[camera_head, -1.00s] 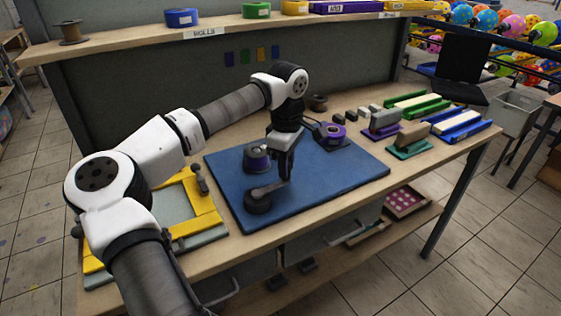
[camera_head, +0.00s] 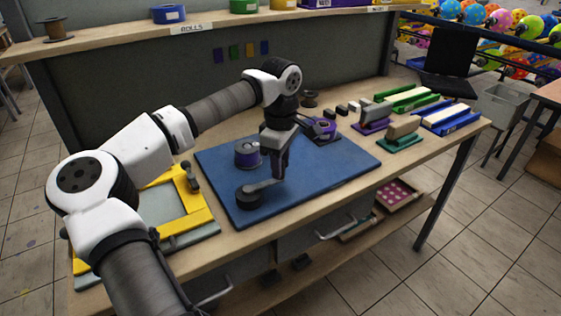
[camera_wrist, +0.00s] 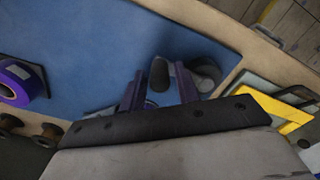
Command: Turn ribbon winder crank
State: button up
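The ribbon winder stands on a blue mat (camera_head: 340,165) on the workbench. Its round dark base (camera_head: 249,197) is near the mat's front left, and its grey crank arm (camera_head: 264,186) points right. My gripper (camera_head: 279,172) points down over the crank's outer end. In the wrist view, my gripper (camera_wrist: 159,90) has two purple-looking fingers standing apart. The dark upright crank handle (camera_wrist: 160,73) shows between them, with a gap visible on the left side. The winder's round part (camera_wrist: 207,72) is behind the right finger. Contact with the handle cannot be made out.
A purple ribbon spool (camera_head: 247,153) stands behind the winder, close to my gripper. Another purple roll (camera_head: 323,128) sits at the mat's back right. A yellow frame (camera_head: 195,208) lies left of the mat. Coloured trays with blocks (camera_head: 402,138) stand right. The mat's right front is clear.

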jog(key=shift+o, duration=1)
notch_tip(320, 180, up, 14)
jog(key=b, duration=0.1)
jog(key=shift+b, duration=0.3)
jog(key=shift+f, duration=0.1)
